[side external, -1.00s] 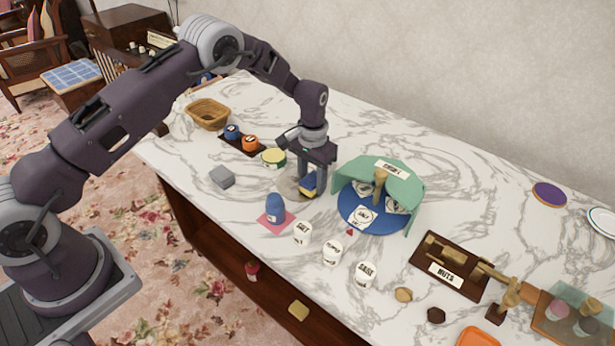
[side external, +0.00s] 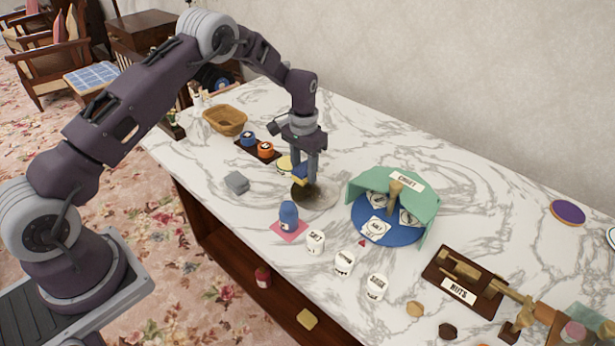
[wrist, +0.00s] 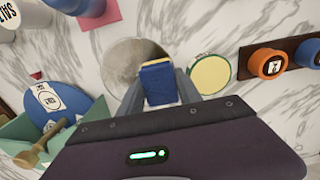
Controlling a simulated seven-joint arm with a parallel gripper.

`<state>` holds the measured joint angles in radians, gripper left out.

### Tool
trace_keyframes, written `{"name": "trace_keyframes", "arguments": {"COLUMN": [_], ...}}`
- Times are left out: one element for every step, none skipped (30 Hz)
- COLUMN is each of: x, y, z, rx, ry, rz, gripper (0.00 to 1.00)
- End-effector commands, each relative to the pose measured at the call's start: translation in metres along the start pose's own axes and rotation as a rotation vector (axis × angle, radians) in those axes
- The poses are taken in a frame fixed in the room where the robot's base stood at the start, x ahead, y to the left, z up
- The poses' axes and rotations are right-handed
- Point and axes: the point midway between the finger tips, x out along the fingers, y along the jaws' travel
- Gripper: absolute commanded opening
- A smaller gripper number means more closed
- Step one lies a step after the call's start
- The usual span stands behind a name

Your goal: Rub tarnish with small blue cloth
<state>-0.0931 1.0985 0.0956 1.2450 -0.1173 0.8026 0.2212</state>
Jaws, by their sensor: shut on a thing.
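A small blue block-like cloth pad with a yellow edge (wrist: 160,84) is held between the two fingers of my gripper (wrist: 160,95). In the side view the pad (side external: 299,174) is at the fingertips of my gripper (side external: 305,182), over the far left part of a round plate (side external: 325,199). The plate is pale grey with a dark brown tarnished area on its left. In the wrist view the grey plate (wrist: 128,58) lies just beyond the pad, partly hidden by it. I cannot tell whether the pad touches the plate.
A yellow-lidded jar (side external: 285,162) stands close behind the plate. A blue bottle (side external: 289,212) on a pink square, a grey block (side external: 237,182) and a blue turntable with a green screen (side external: 368,230) surround it. White jars (side external: 344,262) stand in front.

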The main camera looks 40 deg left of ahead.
Motion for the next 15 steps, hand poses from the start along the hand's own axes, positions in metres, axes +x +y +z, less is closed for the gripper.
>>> {"name": "trace_keyframes", "arguments": {"x": [-0.004, -0.007, -0.011, -0.014, -0.016, -0.02, -0.023, -0.026, -0.029, -0.032, -0.034, -0.038, -0.041, -0.044, -0.047], "y": [0.0, 0.0, 0.0, 0.0, 0.0, 0.0, 0.0, 0.0, 0.0, 0.0, 0.0, 0.0, 0.0, 0.0, 0.0], "z": [0.0, 0.0, 0.0, 0.0, 0.0, 0.0, 0.0, 0.0, 0.0, 0.0, 0.0, 0.0, -0.001, 0.0, 0.0], "rx": [0.0, 0.0, 0.0, 0.0, 0.0, 0.0, 0.0, 0.0, 0.0, 0.0, 0.0, 0.0, -0.001, -0.001, -0.001], "ry": [0.001, 0.001, 0.001, 0.0, 0.0, 0.001, 0.002, 0.002, 0.001, 0.0, 0.001, 0.002, 0.002, 0.001, 0.001], "rz": [0.0, 0.0, 0.0, 0.0, 0.0, 0.0, 0.0, 0.0, 0.0, 0.0, 0.0, 0.0, 0.0, 0.0, 0.0], "gripper": [0.08, 0.08, 0.08, 0.08, 0.08, 0.08, 0.08, 0.08, 0.08, 0.08, 0.08, 0.08, 0.08, 0.08, 0.08]}}
